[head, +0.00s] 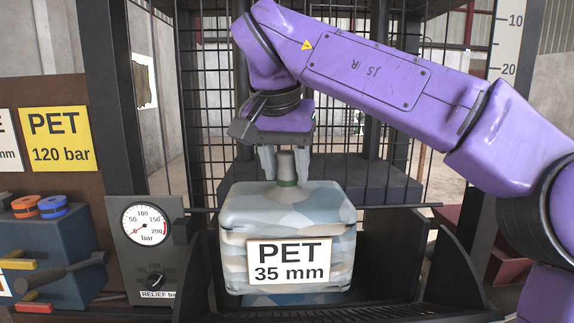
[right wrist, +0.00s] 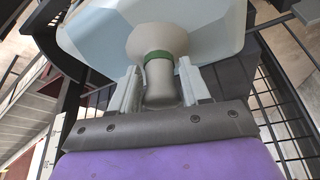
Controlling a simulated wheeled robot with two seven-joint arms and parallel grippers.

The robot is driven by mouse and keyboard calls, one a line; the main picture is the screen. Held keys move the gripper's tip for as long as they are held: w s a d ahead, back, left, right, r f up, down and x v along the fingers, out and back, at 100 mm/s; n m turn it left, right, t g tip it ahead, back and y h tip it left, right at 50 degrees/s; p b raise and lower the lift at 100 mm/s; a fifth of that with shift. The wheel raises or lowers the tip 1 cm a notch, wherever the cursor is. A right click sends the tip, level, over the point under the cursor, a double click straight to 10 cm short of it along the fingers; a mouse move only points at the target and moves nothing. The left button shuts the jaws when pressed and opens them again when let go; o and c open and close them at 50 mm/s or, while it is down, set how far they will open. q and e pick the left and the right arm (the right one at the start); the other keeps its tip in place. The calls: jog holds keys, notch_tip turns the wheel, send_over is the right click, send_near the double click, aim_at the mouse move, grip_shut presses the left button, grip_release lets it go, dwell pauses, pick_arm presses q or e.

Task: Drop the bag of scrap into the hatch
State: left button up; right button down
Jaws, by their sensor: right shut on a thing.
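The bag of scrap (head: 290,215) is a bulky pale blue and beige block with a "PET 35 mm" label (head: 289,262) and a narrow neck with a green band. My right gripper (head: 286,170) points down and is shut on the neck from above; in the right wrist view its fingers (right wrist: 158,85) stand on either side of the banded neck (right wrist: 158,62). The bag hangs upright in front of a dark open-topped hatch (head: 395,245) with slanted side walls. The bag hides much of the opening. My left gripper is not in view.
A gauge panel (head: 147,250) with a dial and a relief knob stands close left of the bag. A dark bar (head: 400,206) crosses behind the bag. A black mesh cage (head: 225,100) rises behind. Coloured handles (head: 50,270) sit at far left.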

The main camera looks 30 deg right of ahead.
jog(key=b+x, duration=0.2)
jog(key=x, duration=0.3)
jog(key=shift+w+a+f, duration=0.1)
jog(key=shift+w+f, duration=0.05)
jog(key=shift+w, duration=0.15)
jog(key=shift+s, duration=0.1)
